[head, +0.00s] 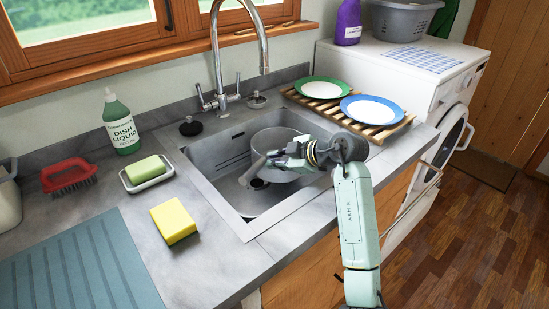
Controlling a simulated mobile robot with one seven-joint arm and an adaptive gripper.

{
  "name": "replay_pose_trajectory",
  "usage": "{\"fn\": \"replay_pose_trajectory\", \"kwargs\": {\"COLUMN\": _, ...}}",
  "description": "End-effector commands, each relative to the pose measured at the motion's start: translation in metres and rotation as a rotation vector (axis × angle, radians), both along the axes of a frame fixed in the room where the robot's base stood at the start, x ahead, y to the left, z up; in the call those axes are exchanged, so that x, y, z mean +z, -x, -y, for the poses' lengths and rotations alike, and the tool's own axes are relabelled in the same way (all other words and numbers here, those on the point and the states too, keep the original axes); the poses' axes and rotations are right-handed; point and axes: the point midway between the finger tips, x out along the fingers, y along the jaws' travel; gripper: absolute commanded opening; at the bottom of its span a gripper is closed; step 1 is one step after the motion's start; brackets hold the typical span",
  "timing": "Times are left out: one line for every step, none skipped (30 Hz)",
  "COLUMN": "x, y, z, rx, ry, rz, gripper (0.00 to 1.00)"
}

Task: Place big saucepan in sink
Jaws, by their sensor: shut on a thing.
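The big saucepan (270,141) is a grey metal pan, upright or nearly so, in the right part of the sink opening. Its handle (250,174) points toward the lower left. My gripper (273,160) is shut on the saucepan near the handle, reaching in from the right. The gripper and arm hide part of the pan's near side. The sink (220,186) is a square steel basin set in the grey counter. I cannot tell whether the pan's base touches the sink floor.
A tall tap (216,60) rises behind the sink. A wooden rack (374,130) with a green-rimmed plate (321,88) and a blue-rimmed plate (371,109) stands at right. A yellow sponge (173,221), soap dish (147,176), red brush (68,176) and dish liquid bottle (121,125) lie left.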

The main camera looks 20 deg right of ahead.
Motion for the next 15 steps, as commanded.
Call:
{"fn": "replay_pose_trajectory", "kwargs": {"x": 0.002, "y": 0.0, "z": 0.0, "rx": 0.0, "ry": 0.002, "rz": 0.004, "gripper": 0.0}}
{"fn": "replay_pose_trajectory", "kwargs": {"x": 0.002, "y": 0.0, "z": 0.0, "rx": 0.0, "ry": 0.002, "rz": 0.004, "gripper": 0.0}}
{"fn": "replay_pose_trajectory", "kwargs": {"x": 0.002, "y": 0.0, "z": 0.0, "rx": 0.0, "ry": 0.001, "rz": 0.004, "gripper": 0.0}}
{"fn": "replay_pose_trajectory", "kwargs": {"x": 0.002, "y": 0.0, "z": 0.0, "rx": 0.0, "ry": 0.001, "rz": 0.004, "gripper": 0.0}}
{"fn": "replay_pose_trajectory", "kwargs": {"x": 0.001, "y": 0.0, "z": 0.0, "rx": 0.0, "ry": 0.001, "rz": 0.004, "gripper": 0.0}}
{"fn": "replay_pose_trajectory", "kwargs": {"x": 0.0, "y": 0.0, "z": 0.0, "rx": 0.0, "ry": 0.0, "rz": 0.004, "gripper": 0.0}}
{"fn": "replay_pose_trajectory", "kwargs": {"x": -0.001, "y": 0.0, "z": 0.0, "rx": 0.0, "ry": 0.0, "rz": 0.004, "gripper": 0.0}}
{"fn": "replay_pose_trajectory", "kwargs": {"x": -0.002, "y": 0.0, "z": 0.0, "rx": 0.0, "ry": 0.0, "rz": 0.004, "gripper": 0.0}}
{"fn": "replay_pose_trajectory", "kwargs": {"x": -0.003, "y": 0.0, "z": 0.0, "rx": 0.0, "ry": 0.001, "rz": 0.004, "gripper": 0.0}}
{"fn": "replay_pose_trajectory", "kwargs": {"x": -0.004, "y": 0.0, "z": 0.0, "rx": 0.0, "ry": 0.001, "rz": 0.004, "gripper": 0.0}}
{"fn": "replay_pose_trajectory", "kwargs": {"x": -0.005, "y": 0.0, "z": 0.0, "rx": 0.0, "ry": 0.001, "rz": 0.004, "gripper": 0.0}}
{"fn": "replay_pose_trajectory", "kwargs": {"x": -0.006, "y": 0.0, "z": 0.0, "rx": 0.0, "ry": 0.001, "rz": 0.004, "gripper": 0.0}}
{"fn": "replay_pose_trajectory", "kwargs": {"x": -0.007, "y": 0.0, "z": 0.0, "rx": 0.0, "ry": -0.001, "rz": 0.004, "gripper": 0.0}}
{"fn": "replay_pose_trajectory", "kwargs": {"x": -0.008, "y": 0.0, "z": 0.0, "rx": 0.0, "ry": -0.001, "rz": 0.004, "gripper": 0.0}}
{"fn": "replay_pose_trajectory", "kwargs": {"x": -0.009, "y": 0.0, "z": 0.0, "rx": 0.0, "ry": -0.001, "rz": 0.004, "gripper": 0.0}}
